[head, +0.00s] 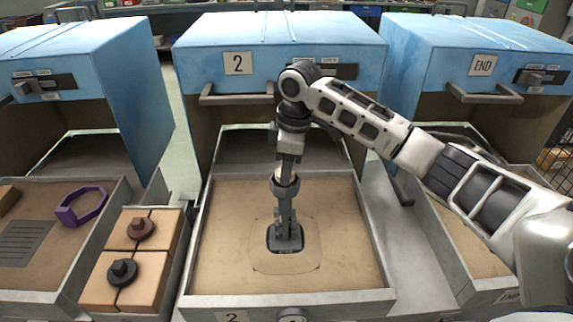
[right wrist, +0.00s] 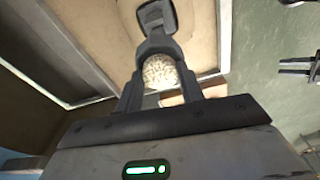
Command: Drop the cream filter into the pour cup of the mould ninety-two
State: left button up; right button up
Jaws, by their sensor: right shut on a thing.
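My right gripper (head: 287,224) reaches straight down over the middle sand bed. In the right wrist view its fingers (right wrist: 160,62) are shut on the cream filter (right wrist: 158,73), a pale, textured piece. The filter is not clear in the head view, where the fingers hide it. The pour cup (head: 285,245) is a dark rounded square opening in the sand, under the fingertips. It shows past the fingers in the right wrist view (right wrist: 155,14). The filter seems to be above the cup; the gap cannot be judged. I see no number ninety-two. My left gripper does not show.
A metal-walled tray (head: 378,255) frames the sand, under a blue hood (head: 300,40) marked 2. On the left are a purple ring (head: 80,205) and tan blocks (head: 160,235) carrying a brown knobbed piece (head: 140,228) and a black one (head: 122,272). Another hood (head: 500,50) reads END.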

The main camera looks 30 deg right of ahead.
jog(key=o, duration=1)
jog(key=shift+r, duration=0.1)
notch_tip(320, 180, up, 16)
jog(key=s+d, duration=0.1)
jog(key=shift+d, duration=0.3)
jog(key=shift+f, duration=0.25)
